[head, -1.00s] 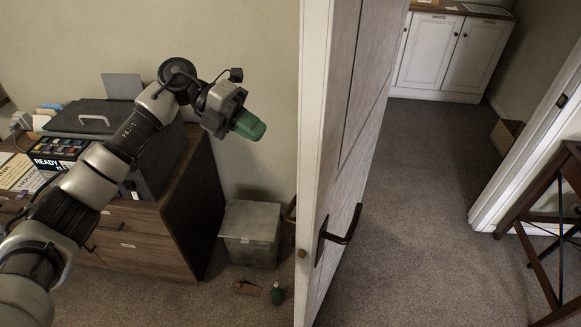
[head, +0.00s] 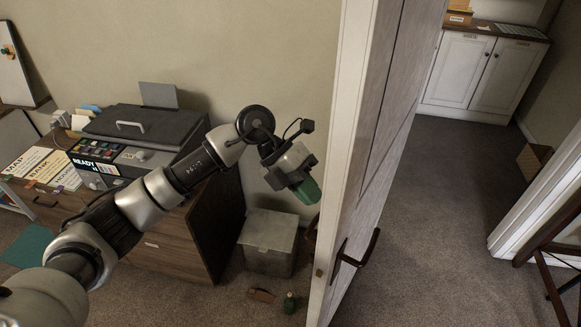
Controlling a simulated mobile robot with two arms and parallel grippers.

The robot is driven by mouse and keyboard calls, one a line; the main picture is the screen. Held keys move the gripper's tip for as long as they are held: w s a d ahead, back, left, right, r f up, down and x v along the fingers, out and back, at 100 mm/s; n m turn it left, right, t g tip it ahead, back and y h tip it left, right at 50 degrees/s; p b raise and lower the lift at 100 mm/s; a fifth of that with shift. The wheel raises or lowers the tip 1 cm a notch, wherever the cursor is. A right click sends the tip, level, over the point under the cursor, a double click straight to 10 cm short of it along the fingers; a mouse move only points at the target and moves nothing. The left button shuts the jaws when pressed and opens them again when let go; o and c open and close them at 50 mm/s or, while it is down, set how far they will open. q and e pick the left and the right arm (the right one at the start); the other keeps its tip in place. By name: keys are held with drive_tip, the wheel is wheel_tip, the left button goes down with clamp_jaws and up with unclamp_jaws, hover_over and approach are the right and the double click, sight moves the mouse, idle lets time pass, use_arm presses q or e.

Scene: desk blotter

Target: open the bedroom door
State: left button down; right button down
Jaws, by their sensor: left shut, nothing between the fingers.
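The white wood-grained door (head: 385,150) stands ajar, its latch edge facing me and a wide gap to its right. A dark lever handle (head: 360,252) is on its right-hand face. Part of another dark handle (head: 311,236) shows at the left side of the door's edge. My left gripper (head: 307,191), with green fingertips, is shut and empty. In the picture it is just left of the door's edge, above the left-side handle. I cannot tell whether it touches the door. My right gripper is not in view.
A wooden cabinet (head: 190,245) with a printer (head: 145,130) stands left. A grey box (head: 268,243), a brown item (head: 261,295) and a small green bottle (head: 290,303) are on the floor by the door. Beyond the gap is clear carpet; a dark wooden frame (head: 548,268) stands right.

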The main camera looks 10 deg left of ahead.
use_arm(q)
drive_tip(key=shift+s+d, duration=0.3)
drive_tip(key=shift+d, duration=0.35)
